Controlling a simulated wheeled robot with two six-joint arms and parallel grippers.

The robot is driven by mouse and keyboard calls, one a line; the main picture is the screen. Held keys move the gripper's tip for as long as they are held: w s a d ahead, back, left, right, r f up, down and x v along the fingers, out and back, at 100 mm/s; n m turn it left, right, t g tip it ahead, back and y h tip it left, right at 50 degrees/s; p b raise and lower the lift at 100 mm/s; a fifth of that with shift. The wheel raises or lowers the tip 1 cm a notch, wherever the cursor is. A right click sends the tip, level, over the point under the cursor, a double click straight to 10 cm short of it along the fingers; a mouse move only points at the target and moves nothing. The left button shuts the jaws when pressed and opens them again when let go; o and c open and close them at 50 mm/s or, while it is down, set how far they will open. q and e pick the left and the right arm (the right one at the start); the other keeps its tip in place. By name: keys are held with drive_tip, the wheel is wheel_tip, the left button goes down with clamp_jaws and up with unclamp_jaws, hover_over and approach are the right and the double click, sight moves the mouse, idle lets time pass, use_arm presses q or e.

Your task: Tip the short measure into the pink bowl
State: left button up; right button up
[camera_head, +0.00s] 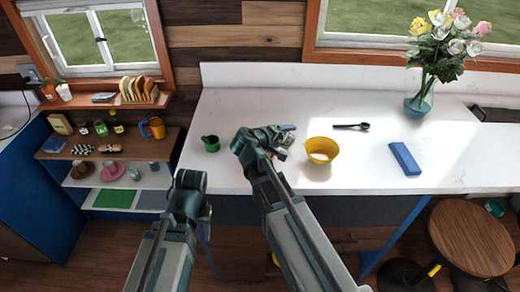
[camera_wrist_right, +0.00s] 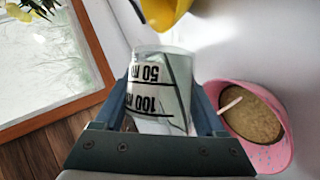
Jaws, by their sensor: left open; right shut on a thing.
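The short measure (camera_wrist_right: 158,95) is a clear beaker with black 50 and 100 marks, upside down in the right wrist view. My right gripper (camera_wrist_right: 165,120) is shut around it; I cannot tell its contents or its tilt. The pink bowl (camera_wrist_right: 288,155) is at the right of that view, apart from the measure, with a brownish filling and a pale stick. In the head view my right gripper (camera_head: 277,146) is over the counter, left of the yellow bowl; I cannot make out the pink bowl there. My left gripper (camera_head: 205,213) is open and empty, low in front of the counter.
On the white counter (camera_head: 240,108) are a yellow bowl (camera_head: 323,149), a small green cup (camera_head: 210,143), a black spoon (camera_head: 350,126), a blue block (camera_head: 404,158) and a flower vase (camera_head: 418,98). A shelf unit (camera_head: 120,150) stands left. The counter's back middle is clear.

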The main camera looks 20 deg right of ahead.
use_arm(q)
drive_tip(key=shift+w+f+b, duration=0.1)
drive_tip(key=shift+f+b, duration=0.65)
use_arm(e)
drive_tip(key=shift+f+n+h, duration=0.35)
drive_tip(key=shift+n+h, duration=0.05)
use_arm(q)
drive_tip(key=shift+a, duration=0.1)
drive_tip(key=shift+a+f, duration=0.1)
drive_tip(key=shift+a, duration=0.2)
use_arm(e)
drive_tip(key=shift+w+a+r, duration=0.1)
drive_tip(key=shift+w+a, duration=0.05)
drive_tip(key=shift+a, duration=0.05)
use_arm(q)
drive_tip(key=shift+a, duration=0.15)
drive_tip(key=shift+a, duration=0.25)
use_arm(e)
drive_tip(key=shift+w+a+r+n+h, duration=0.15)
drive_tip(key=shift+n+h, duration=0.15)
